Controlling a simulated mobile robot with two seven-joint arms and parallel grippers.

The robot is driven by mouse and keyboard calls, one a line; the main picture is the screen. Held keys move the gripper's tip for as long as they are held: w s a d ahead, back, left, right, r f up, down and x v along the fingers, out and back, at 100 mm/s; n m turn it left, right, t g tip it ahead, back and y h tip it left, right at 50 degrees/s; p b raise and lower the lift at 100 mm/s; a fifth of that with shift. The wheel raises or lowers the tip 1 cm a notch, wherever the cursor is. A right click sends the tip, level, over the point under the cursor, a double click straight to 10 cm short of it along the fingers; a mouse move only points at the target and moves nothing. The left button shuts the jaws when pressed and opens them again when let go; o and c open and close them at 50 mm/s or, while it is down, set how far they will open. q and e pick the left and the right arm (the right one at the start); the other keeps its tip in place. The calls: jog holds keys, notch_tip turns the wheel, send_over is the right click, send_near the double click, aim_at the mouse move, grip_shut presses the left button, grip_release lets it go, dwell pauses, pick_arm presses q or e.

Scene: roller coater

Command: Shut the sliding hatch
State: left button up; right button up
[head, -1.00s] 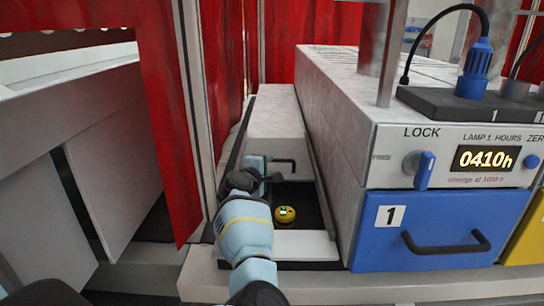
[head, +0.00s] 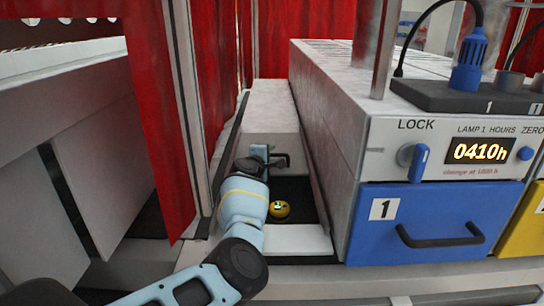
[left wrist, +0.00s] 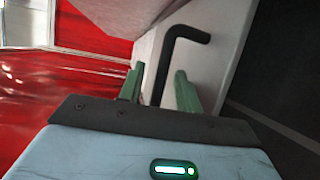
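The sliding hatch (head: 268,118) is a pale grey block in a long channel left of the big lamp housing. Its front carries a black bent handle (head: 286,160). Open dark space with a yellow round object (head: 279,209) lies in front of it. My left gripper (head: 266,152) is at the left part of the handle. In the left wrist view the green fingers of my left gripper (left wrist: 158,90) stand apart on both sides of the black handle (left wrist: 164,65), with gaps visible. The hatch front (left wrist: 215,65) is behind them. My right gripper is not in view.
The housing with the blue drawer (head: 435,222), lock knob (head: 418,163) and lamp display (head: 480,151) stands right of the channel. A white sill (head: 285,240) crosses the channel's near end. A red curtain (head: 155,110) and metal post stand close on the left.

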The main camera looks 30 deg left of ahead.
pick_arm(q)
jog(key=shift+w+f, duration=0.3)
jog(key=shift+w, duration=0.15)
jog(key=shift+w+r, duration=0.1)
grip_shut()
